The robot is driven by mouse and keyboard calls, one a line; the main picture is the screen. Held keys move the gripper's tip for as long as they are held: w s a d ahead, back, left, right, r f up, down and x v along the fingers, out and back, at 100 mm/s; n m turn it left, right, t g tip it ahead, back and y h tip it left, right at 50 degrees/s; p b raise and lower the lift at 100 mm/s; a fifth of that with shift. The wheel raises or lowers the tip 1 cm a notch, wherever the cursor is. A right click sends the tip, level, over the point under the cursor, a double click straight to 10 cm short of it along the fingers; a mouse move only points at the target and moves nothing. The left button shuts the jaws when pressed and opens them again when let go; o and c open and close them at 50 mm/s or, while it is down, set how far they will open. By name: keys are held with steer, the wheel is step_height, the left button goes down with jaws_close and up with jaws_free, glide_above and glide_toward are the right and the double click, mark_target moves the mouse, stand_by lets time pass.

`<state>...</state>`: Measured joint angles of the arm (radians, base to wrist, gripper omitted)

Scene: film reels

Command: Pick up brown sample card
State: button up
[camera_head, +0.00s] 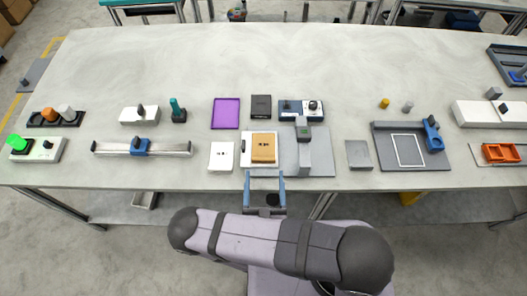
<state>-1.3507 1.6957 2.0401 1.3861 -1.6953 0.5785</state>
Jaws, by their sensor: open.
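The brown sample card (263,148) lies flat on a white plate or card (245,160) near the table's front edge, with small dark marks at its middle. My gripper (265,178) is just in front of the card, over the table's front edge. Its two blue fingers are apart, with nothing seen between them. In this view the fingertips appear just short of the card's near edge; their height above the table is hard to tell.
A grey stand with an upright post (303,150) is close on the card's right. A white card (221,156) lies to the left, a purple sheet (226,113) and a dark block (261,106) behind. A grey plate (358,154) lies farther right. The table's back (250,60) is clear.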

mark_target(264, 161)
steer(key=shift+w+d, duration=0.1)
steer(key=shift+w, duration=2.25)
steer(key=shift+w+b, duration=0.3)
steer(key=shift+w, duration=0.75)
steer(key=shift+w, duration=0.1)
steer(key=shift+w+a+f+b, duration=0.15)
steer(key=shift+w+b, duration=0.1)
steer(key=shift+w, duration=1)
steer(key=shift+w+a+b, duration=0.1)
steer(key=shift+w+b, duration=0.15)
steer(key=shift+w, duration=1)
steer(key=c, duration=0.8)
steer(key=shift+r+b, duration=0.9)
steer(key=shift+r, duration=4.1)
